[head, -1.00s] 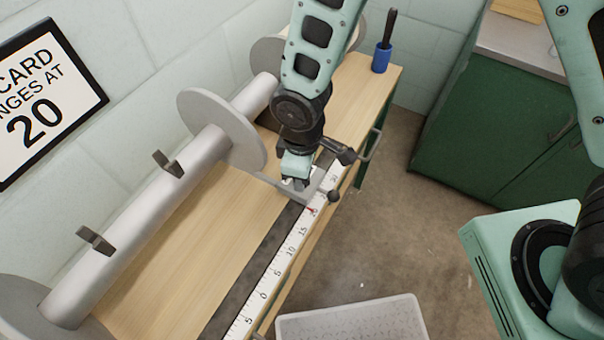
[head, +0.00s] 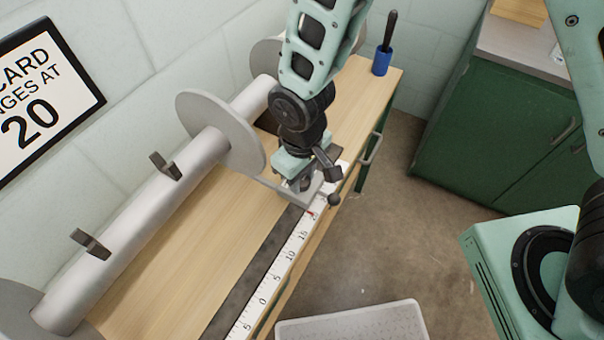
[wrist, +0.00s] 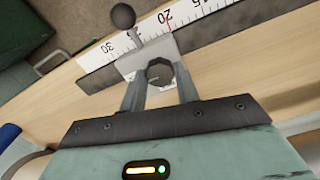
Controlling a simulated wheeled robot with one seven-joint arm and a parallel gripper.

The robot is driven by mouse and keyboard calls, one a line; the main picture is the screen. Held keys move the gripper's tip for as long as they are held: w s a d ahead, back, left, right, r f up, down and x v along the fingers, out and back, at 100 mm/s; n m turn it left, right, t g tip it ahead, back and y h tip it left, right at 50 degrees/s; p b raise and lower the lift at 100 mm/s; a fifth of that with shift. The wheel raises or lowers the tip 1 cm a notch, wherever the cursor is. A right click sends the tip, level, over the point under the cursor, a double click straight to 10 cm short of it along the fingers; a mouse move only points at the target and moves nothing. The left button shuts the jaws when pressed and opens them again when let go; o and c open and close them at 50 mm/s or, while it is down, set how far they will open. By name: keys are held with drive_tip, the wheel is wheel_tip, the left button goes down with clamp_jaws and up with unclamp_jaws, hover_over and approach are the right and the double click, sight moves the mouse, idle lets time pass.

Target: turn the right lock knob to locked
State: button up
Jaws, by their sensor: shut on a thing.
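The right lock knob (wrist: 158,72) is a dark faceted knob on a grey metal carriage (wrist: 130,62). In the wrist view it sits between the two fingers of my gripper (wrist: 160,80), which is shut on it. In the head view my gripper (head: 302,186) points down at the carriage, and the knob is mostly hidden by it. A small black ball handle stands on the carriage's front end, seen in the wrist view (wrist: 123,15) and in the head view (head: 333,199). The knob's locked or unlocked marking cannot be read.
A white ruler (head: 276,272) runs along the bench's front edge, with a red mark near 20. A grey roller (head: 130,225) with round flanges and two brackets lies behind. A pale tray (head: 350,322) is below.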

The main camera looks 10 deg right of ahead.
sight(302, 181)
drive_tip(key=o, duration=1)
wheel_tip(302, 181, up, 18)
drive_tip(key=shift+f+b, duration=0.25)
drive_tip(key=shift+b, duration=0.1)
